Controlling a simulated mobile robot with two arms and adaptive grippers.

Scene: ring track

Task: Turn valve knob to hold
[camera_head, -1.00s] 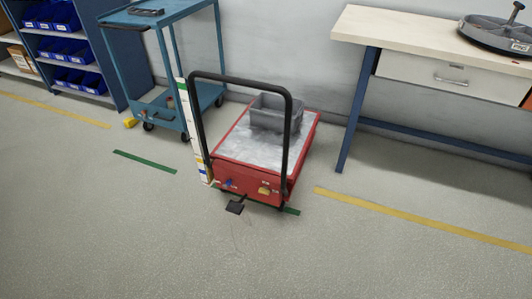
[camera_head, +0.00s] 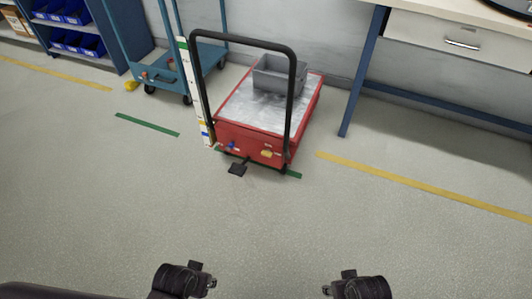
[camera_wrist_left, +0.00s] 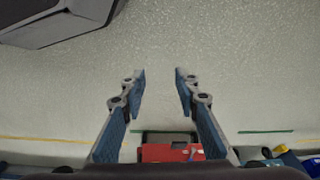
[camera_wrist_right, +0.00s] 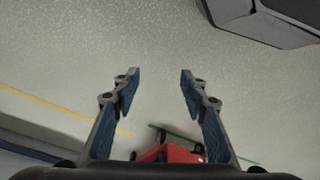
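A red lift cart (camera_head: 258,147) with a black push handle stands in the middle of the head view. Its near end face carries a small blue part (camera_head: 231,146) at the left and a yellow part (camera_head: 267,153) at the right. They are too small to tell which is the valve knob or where it points. The cart also shows at the bottom of the left wrist view (camera_wrist_left: 160,153) and the right wrist view (camera_wrist_right: 172,154). My left gripper (camera_wrist_left: 159,72) and right gripper (camera_wrist_right: 159,72) are open and empty, over bare floor, well short of the cart.
A grey bin (camera_head: 279,76) sits on the cart's top. A black pedal (camera_head: 238,169) sticks out at its near end. A striped post (camera_head: 194,90) stands at its left. A blue trolley (camera_head: 165,75) and a workbench (camera_head: 450,38) stand behind. The floor in front is clear.

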